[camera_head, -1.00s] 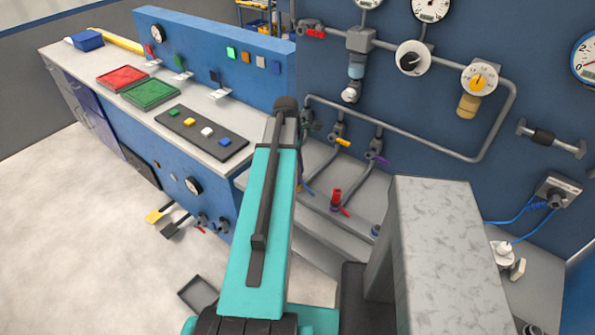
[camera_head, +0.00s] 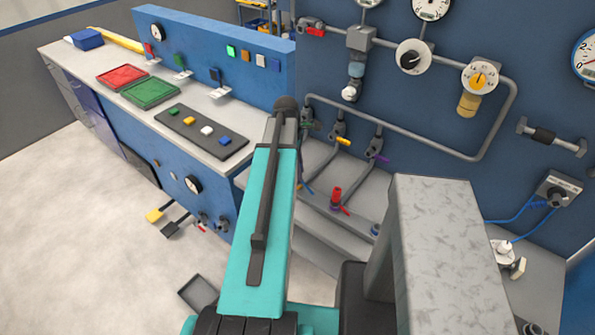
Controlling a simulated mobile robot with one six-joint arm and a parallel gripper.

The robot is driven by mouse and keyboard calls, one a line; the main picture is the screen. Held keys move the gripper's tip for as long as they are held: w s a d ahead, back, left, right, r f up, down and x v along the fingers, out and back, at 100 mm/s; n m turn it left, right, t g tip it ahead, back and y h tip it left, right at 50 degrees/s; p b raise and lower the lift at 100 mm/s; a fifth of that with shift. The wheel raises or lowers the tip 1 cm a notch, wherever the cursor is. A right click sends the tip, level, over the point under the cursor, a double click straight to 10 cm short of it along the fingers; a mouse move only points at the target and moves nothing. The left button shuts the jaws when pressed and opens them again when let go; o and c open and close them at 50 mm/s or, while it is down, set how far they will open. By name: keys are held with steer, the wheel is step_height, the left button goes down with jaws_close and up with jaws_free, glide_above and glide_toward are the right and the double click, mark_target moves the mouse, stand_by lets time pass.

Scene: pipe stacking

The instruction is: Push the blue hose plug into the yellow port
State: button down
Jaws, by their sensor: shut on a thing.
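My teal arm rises through the middle of the view, and its far end stands in front of the pipe wall. My gripper is hidden behind it, so its jaws and anything in them do not show. A short valve with a yellow handle (camera_head: 343,141) sits on the pipe wall, just right of the arm's end. I cannot tell whether this is the yellow port. A thin blue piece (camera_head: 306,187) shows beside the arm, partly hidden. I cannot tell if it belongs to the blue hose plug.
A purple-handled valve (camera_head: 378,157) is right of the yellow-handled one. A red fitting (camera_head: 336,196) stands on the grey ledge below. A large grey block (camera_head: 445,240) fills the right foreground. A bench with red (camera_head: 122,76) and green (camera_head: 150,93) trays is left.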

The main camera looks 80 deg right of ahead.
steer(key=shift+f, duration=0.7)
stand_by(0.3)
steer(key=c, duration=1.4)
jaws_free()
steer(key=shift+r+b, duration=0.15)
steer(key=shift+b, duration=0.15)
steer(key=shift+w+r+b, duration=0.35)
steer(key=shift+r+b, duration=0.2)
steer(key=shift+r, duration=1.7)
steer(key=shift+w+r+b, duration=0.3)
steer(key=shift+r+b, duration=0.25)
steer(key=shift+r, duration=1.65)
steer(key=shift+w+r+b, duration=0.35)
steer(key=shift+r+b, duration=0.2)
steer(key=shift+r, duration=1.7)
